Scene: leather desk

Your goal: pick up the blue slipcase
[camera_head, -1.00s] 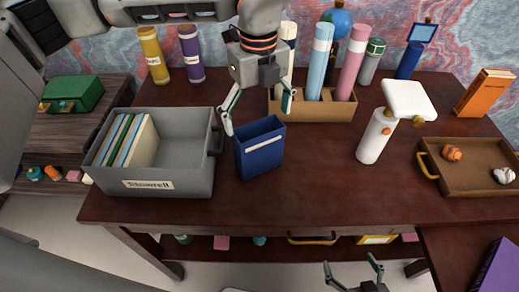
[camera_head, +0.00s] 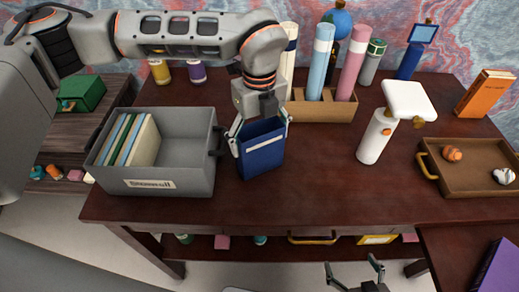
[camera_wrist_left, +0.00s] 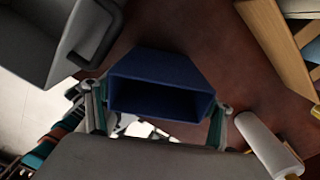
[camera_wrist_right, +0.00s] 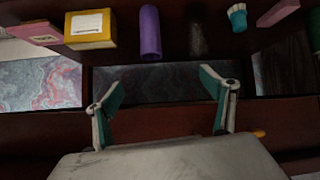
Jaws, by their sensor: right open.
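The blue slipcase (camera_head: 261,150) stands upright on the desk, right of the grey bin, with a white label strip on its front. Its open top faces up, and in the left wrist view the slipcase (camera_wrist_left: 160,88) looks dark and empty inside. My left gripper (camera_head: 260,129) is above it, pointing down, with one finger on each side of its top. The fingers are spread wide; whether they touch the sides is hard to tell. My right gripper (camera_head: 352,272) is open and empty, low in front of the desk; it also shows in the right wrist view (camera_wrist_right: 163,80).
The grey bin (camera_head: 180,186) with several books stands close left of the slipcase. A wooden holder (camera_head: 325,107) with tall tubes is behind it. A white lamp-like object (camera_head: 376,136) and a wooden tray (camera_head: 475,188) are to the right. The desk front is clear.

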